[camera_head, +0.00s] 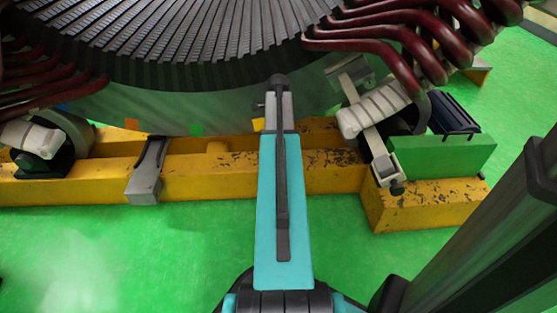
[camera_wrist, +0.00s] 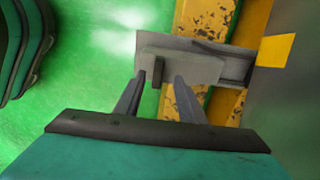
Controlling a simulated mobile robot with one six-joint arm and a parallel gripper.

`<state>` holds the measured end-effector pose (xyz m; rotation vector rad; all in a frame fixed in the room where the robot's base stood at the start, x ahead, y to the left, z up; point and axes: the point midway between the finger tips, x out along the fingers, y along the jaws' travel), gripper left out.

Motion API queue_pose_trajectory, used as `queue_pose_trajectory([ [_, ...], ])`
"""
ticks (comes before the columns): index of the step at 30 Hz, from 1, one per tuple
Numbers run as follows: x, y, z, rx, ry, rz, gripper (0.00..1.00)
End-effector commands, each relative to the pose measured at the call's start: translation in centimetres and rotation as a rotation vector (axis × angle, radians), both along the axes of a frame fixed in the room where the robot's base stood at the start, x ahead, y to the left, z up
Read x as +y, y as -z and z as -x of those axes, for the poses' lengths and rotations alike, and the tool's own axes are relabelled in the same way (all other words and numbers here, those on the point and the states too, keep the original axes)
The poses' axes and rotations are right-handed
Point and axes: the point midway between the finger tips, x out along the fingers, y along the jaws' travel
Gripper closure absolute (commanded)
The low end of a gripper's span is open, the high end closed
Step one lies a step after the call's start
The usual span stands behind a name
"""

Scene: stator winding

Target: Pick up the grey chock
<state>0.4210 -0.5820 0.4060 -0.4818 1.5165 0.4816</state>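A grey chock (camera_wrist: 205,67) with a flat plate and a short upright fin sits across the yellow beam in the wrist view. My gripper (camera_wrist: 159,76) is open, with its two fingertips apart at the near side of this chock. The fin shows between the fingertips, with gaps on both sides; I cannot tell whether a finger touches the chock. A similar grey chock (camera_head: 146,184) sits on the beam further left.
The yellow beam (camera_head: 215,180) runs below the large ribbed stator (camera_head: 180,45). Dark red bent coils (camera_head: 400,40) hang at upper right. Padded rollers stand at left (camera_head: 35,139) and right (camera_head: 375,108). A green block (camera_head: 440,156) lies at right. Green floor (camera_head: 130,250) is clear in front.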

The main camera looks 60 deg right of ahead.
Motion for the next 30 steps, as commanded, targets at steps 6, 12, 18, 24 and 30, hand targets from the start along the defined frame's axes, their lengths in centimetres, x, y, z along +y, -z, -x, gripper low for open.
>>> queue_pose_trajectory([
  [6, 0.0, 0.4, 0.0, 0.0, 0.0, 0.0, 0.64],
  [12, 0.1, 1.9, 0.2, 0.0, 0.0, 0.0, 0.64],
  [18, 0.1, 3.9, 0.3, 0.0, 0.0, 0.0, 0.64],
  [24, 0.1, 5.2, 0.3, 0.0, 0.0, 0.0, 0.64],
  [30, 0.1, 5.2, 0.3, 0.0, 0.0, 0.0, 0.64],
])
